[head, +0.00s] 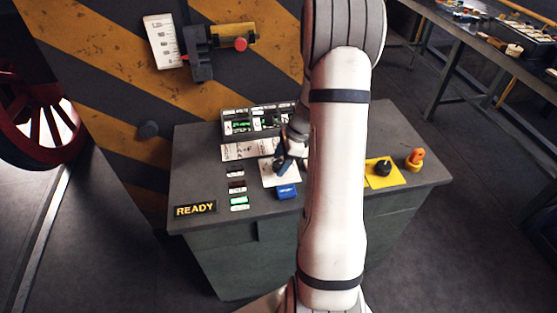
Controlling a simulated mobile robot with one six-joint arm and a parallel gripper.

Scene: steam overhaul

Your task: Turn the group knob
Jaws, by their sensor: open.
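My gripper (283,162) is small and partly hidden behind my arm in the head view. It is over a white plate (270,178) near the middle of the console top and looks open. Dark parts by the plate blend with the gripper, so I cannot tell whether a knob sits between the fingers or whether they touch one. A black knob (383,167) stands on a yellow plate (372,181) at the console's right, apart from my gripper. I cannot read which knob is the group knob.
A striped wall (110,90) stands behind. A red wheel (40,110) is at left, a workbench (480,45) at right.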

